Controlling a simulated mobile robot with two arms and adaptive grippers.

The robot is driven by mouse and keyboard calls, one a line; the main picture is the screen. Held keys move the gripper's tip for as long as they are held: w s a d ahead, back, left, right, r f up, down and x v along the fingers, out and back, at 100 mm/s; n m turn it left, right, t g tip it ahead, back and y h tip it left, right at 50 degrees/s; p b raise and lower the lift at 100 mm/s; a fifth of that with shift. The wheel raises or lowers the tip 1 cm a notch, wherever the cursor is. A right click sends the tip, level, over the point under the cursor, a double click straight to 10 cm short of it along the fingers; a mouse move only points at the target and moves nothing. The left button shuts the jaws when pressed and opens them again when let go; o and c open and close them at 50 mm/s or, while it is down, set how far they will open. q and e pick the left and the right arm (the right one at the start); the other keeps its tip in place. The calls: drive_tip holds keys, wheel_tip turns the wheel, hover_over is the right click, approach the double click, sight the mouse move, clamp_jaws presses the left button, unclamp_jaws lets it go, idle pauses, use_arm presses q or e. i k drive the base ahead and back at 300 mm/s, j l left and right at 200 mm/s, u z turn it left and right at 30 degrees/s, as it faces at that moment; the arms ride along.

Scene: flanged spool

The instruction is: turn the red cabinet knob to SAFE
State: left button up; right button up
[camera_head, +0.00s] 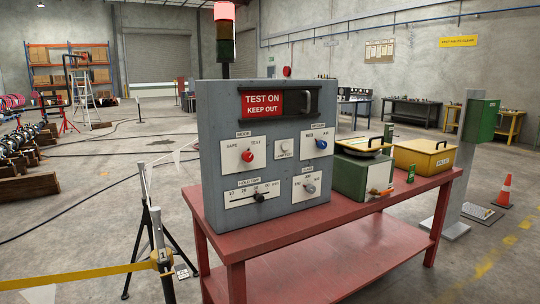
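The red knob (247,156) sits on a white plate (236,167) marked MODE, with SAFE at its upper left and TEST at its upper right. It is on the upper left of the front of the grey cabinet (215,112), which stands on a red table (368,228). The knob's pointer is too small to read surely. A sign (262,103) above reads TEST ON KEEP OUT, and the stack light (224,12) glows red at its top. Nothing covers the knob. Neither of my grippers is in view.
The panel also has a blue knob (305,136), a grey knob (310,188), a small white RESET-like plate (286,147) and a slider (259,197). A green box (357,178) and yellow box (424,160) stand to the right. A tripod post (157,228) with yellow tape stands left.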

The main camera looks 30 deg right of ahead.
sight(248, 156)
drive_tip(key=i+l, duration=0.1)
drive_tip(key=l, duration=0.35)
drive_tip(key=i+l+u, duration=0.1)
drive_tip(key=l, duration=0.35)
drive_tip(key=l+u, duration=0.1)
drive_tip(key=l, duration=0.3)
drive_tip(key=i, duration=0.05)
